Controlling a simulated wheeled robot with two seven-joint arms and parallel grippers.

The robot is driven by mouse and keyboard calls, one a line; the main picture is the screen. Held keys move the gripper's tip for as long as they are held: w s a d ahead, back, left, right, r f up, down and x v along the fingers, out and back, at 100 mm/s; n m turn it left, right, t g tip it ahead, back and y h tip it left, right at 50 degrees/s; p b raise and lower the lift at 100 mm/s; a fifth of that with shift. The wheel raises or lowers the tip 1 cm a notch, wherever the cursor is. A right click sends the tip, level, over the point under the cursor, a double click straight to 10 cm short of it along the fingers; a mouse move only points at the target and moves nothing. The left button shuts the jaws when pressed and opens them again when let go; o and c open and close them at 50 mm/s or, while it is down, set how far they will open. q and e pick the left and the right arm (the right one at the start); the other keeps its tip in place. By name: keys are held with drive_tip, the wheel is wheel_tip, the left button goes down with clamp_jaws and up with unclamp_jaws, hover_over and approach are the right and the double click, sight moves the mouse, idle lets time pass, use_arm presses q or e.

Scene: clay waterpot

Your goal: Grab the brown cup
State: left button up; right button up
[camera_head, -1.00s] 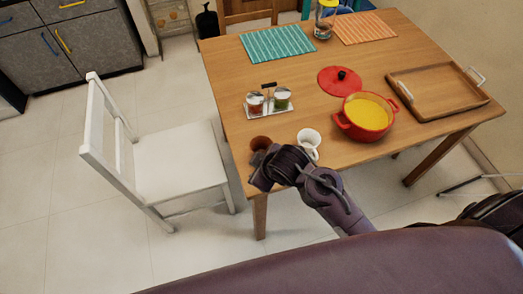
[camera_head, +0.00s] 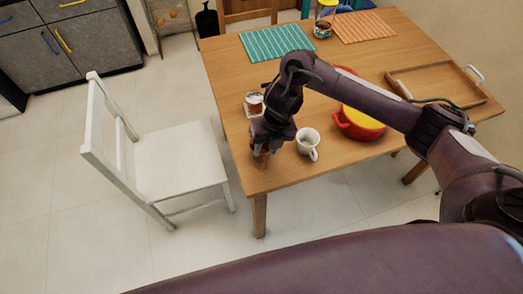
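The brown cup (camera_head: 262,153) stands near the table's front left corner, mostly hidden under my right gripper. My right gripper (camera_head: 261,148) points down over the cup from above, at the end of the arm that comes in from the right. Its fingers are dark and small here, so I cannot tell whether they are open or closed on the cup. A white cup (camera_head: 308,141) stands on the table just right of the gripper. My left gripper is not in view.
The wooden table (camera_head: 222,70) carries a red pot (camera_head: 352,128) with yellow contents, a jar rack (camera_head: 254,103), a wooden tray (camera_head: 440,84) and two placemats, teal (camera_head: 270,42) and orange (camera_head: 362,27). A white chair (camera_head: 170,160) stands left of the table.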

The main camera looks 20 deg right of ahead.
sight(265, 158)
drive_tip(key=f, duration=0.5)
drive_tip(key=a+f, duration=0.1)
drive_tip(key=f, duration=0.1)
drive_tip(key=shift+s+f, duration=0.1)
drive_tip(key=shift+f, duration=0.15)
clamp_jaws()
